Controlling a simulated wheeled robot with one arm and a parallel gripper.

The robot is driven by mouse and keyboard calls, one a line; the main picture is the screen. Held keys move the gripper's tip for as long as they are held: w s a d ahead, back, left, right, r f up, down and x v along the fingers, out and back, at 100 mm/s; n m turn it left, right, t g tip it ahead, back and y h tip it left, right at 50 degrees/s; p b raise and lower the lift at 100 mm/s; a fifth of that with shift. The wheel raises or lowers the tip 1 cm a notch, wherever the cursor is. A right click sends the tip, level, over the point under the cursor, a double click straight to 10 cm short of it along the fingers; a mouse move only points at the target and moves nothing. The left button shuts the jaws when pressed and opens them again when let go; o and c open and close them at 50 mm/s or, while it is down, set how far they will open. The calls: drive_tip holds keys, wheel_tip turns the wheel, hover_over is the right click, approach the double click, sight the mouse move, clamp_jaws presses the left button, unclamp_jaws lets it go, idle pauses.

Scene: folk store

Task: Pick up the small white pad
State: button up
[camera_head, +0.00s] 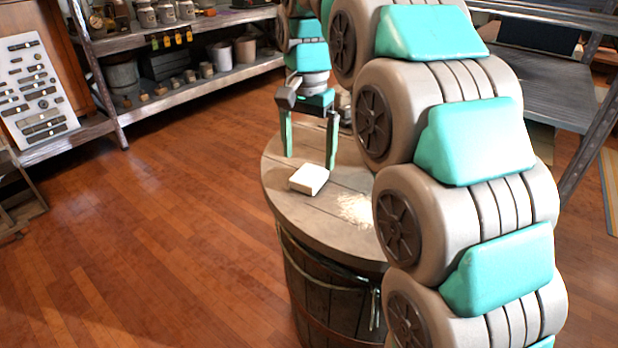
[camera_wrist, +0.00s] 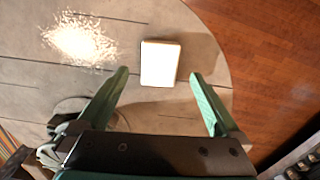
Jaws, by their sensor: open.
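The small white pad (camera_head: 309,179) lies flat on the round wooden top of a barrel (camera_head: 290,207), near its left edge in the head view. In the wrist view the pad (camera_wrist: 160,63) shows as a pale upright rectangle, just beyond the fingertips and between their lines. My gripper (camera_head: 308,162) points down above the barrel top, behind the pad in the head view. Its two green fingers are wide apart with nothing between them; they also show in the wrist view (camera_wrist: 160,75). The fingers appear apart from the pad.
A patch of pale shavings or grains (camera_head: 355,208) lies on the barrel top right of the pad. Shelves with jars and pots (camera_head: 190,80) stand at the back left. A grey rack (camera_head: 545,90) stands at the right. Open wooden floor (camera_head: 170,220) lies left of the barrel.

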sight(309, 174)
drive_tip(key=shift+w+d+f, duration=0.1)
drive_tip(key=shift+f, duration=2.35)
drive_tip(key=shift+c, duration=0.4)
drive_tip(key=c, duration=1.2)
drive_tip(key=shift+r, duration=0.2)
drive_tip(key=shift+c, duration=0.2)
drive_tip(key=shift+w+r, duration=0.1)
drive_tip(key=shift+r, duration=1.45)
drive_tip(key=shift+s+r, duration=0.1)
drive_tip(key=shift+s, duration=0.15)
drive_tip(key=s+d, duration=0.1)
drive_tip(key=s, duration=0.4)
drive_tip(key=s+d+r+b, duration=0.1)
drive_tip(key=s, duration=0.4)
drive_tip(key=s+d, duration=0.1)
drive_tip(key=s, duration=0.4)
drive_tip(key=shift+s+d+r+b, duration=0.15)
drive_tip(key=shift+d+r+b, duration=0.05)
drive_tip(key=shift+b, duration=0.1)
